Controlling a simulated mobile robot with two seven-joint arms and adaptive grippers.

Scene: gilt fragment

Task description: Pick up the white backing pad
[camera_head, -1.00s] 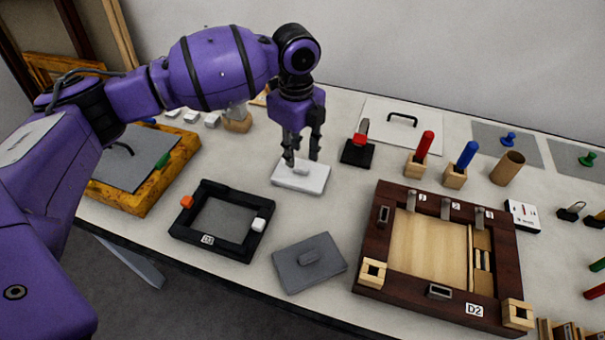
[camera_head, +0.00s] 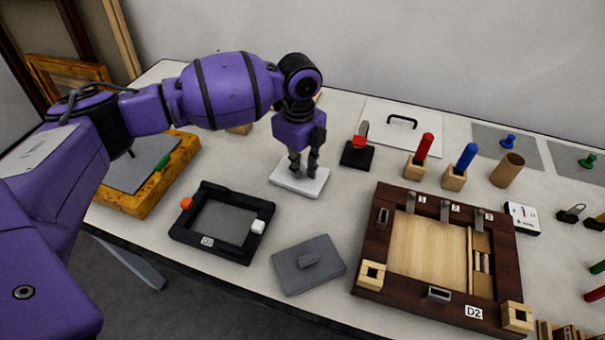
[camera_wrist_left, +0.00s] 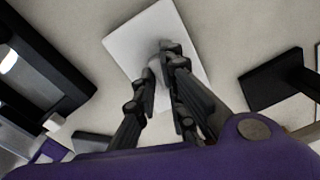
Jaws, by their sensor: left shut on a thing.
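The white backing pad (camera_head: 287,184) is a flat white rectangle with a small raised grip in its middle. It appears to lie on the table, behind the black frame and the grey pad. My left gripper (camera_head: 303,172) points down over it, shut on the pad's raised grip, which the fingers mostly hide. In the left wrist view the fingers (camera_wrist_left: 160,75) meet at the middle of the white pad (camera_wrist_left: 187,38). I cannot tell any lift of the pad from the table. My right gripper is not in view.
A black frame (camera_head: 183,237) with orange and white tabs and a grey pad (camera_head: 288,279) lie in front. A dark wooden frame (camera_head: 365,245) marked D2 is at right. A black block with a red top (camera_head: 357,153) stands close right of the white pad.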

